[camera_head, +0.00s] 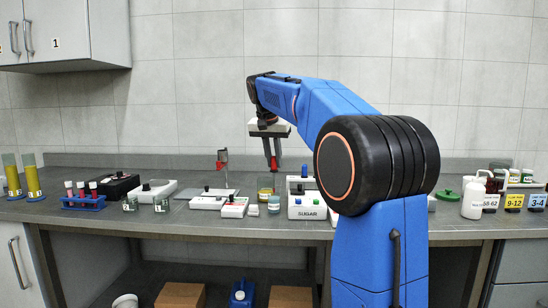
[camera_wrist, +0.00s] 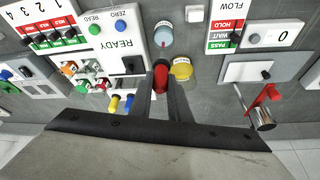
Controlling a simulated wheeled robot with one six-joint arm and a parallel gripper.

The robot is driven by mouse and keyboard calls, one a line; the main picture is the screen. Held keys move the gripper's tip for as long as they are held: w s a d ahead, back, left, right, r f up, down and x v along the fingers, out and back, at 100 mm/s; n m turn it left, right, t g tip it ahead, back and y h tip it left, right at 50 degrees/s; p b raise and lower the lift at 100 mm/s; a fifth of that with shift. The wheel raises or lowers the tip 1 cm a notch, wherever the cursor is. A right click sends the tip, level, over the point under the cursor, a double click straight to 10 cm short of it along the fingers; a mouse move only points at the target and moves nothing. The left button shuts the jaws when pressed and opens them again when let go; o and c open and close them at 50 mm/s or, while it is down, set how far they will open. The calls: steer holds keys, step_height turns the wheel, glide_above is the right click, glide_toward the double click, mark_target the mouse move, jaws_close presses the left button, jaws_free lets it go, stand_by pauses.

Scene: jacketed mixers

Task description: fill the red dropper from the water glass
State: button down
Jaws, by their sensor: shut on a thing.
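My gripper (camera_head: 273,163) points down above the bench and is shut on the red dropper. In the wrist view the dropper's red bulb (camera_wrist: 160,79) sits between the fingertips (camera_wrist: 163,88); its lower part is hidden. A small glass with pale blue content (camera_wrist: 163,35), likely the water glass, stands beyond the fingertips. It also shows in the head view (camera_head: 274,204); its label is too small to read. A yellow-filled glass (camera_wrist: 181,69) stands close beside the fingertips, and in the head view (camera_head: 265,193) it is below the gripper. The dropper is apart from the blue glass.
White control boxes (camera_head: 208,202) stand left. A metal stand with a red holder (camera_head: 222,163) rises behind them; the holder (camera_wrist: 268,96) is right in the wrist view. A test tube rack (camera_head: 83,203) is far left.

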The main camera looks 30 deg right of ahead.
mark_target(273, 171)
steer(key=shift+f, duration=2.95)
steer(key=shift+r, duration=4.25)
